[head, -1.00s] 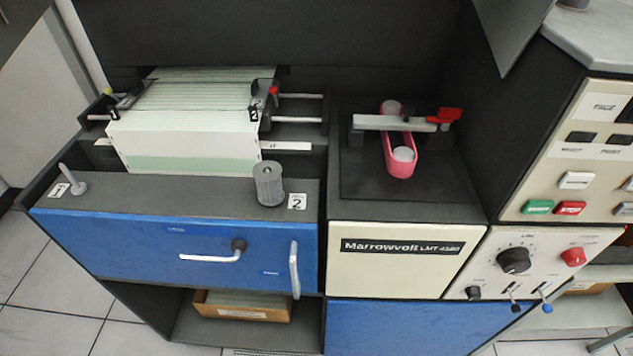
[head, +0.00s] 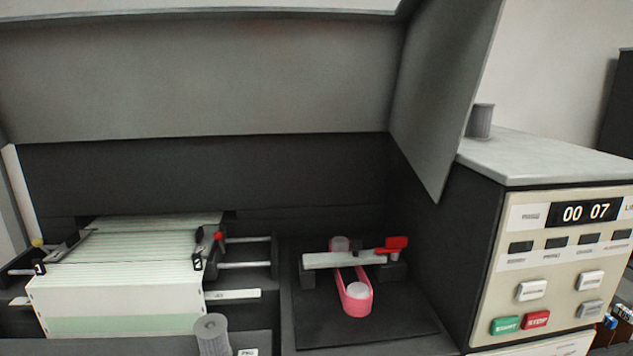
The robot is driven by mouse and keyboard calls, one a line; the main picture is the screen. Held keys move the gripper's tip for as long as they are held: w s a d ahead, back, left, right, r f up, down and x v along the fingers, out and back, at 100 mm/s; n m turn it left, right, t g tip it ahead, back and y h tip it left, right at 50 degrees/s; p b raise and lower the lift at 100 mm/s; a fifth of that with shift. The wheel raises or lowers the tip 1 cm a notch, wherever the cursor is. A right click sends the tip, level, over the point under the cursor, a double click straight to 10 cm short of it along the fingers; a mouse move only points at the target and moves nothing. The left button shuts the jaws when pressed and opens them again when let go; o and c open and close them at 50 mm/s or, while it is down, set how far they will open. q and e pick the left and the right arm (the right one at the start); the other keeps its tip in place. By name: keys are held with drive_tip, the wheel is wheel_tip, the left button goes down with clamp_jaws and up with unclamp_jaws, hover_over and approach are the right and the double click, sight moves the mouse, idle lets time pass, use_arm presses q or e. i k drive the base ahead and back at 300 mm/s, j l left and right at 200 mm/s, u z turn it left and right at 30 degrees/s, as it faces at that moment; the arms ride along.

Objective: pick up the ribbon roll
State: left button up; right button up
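A grey ribbed cylinder, which looks like a ribbon roll (head: 212,335), stands upright on the dark ledge in front of the paper stack, its lower part cut off by the bottom edge of the head view. A second, similar grey roll (head: 480,121) stands upright on the pale top of the cabinet at the right. I cannot tell which of the two the task means. Neither of my grippers shows in the head view.
A paper stack (head: 118,302) sits between rails at the left. A pink looped band (head: 353,296) lies under a metal bar with a red lever (head: 396,243). The cabinet top (head: 560,158) is clear around its roll. A raised dark cover (head: 200,85) stands behind.

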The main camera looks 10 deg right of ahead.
sight(477, 127)
drive_tip(key=u, duration=1.2)
drive_tip(key=k+z, duration=0.15)
drive_tip(key=z, duration=2.05)
drive_tip(key=l+u, duration=1.1)
drive_tip(key=u, duration=0.15)
drive_tip(key=k+l, duration=0.1)
drive_tip(key=l, duration=0.3)
drive_tip(key=k+l+u, duration=0.15)
drive_tip(key=l, duration=0.25)
drive_tip(key=k+l, duration=0.1)
drive_tip(key=l, duration=0.3)
drive_tip(key=k+l+u, duration=0.15)
drive_tip(key=l, duration=0.25)
drive_tip(key=k+l, duration=0.1)
drive_tip(key=l, duration=0.3)
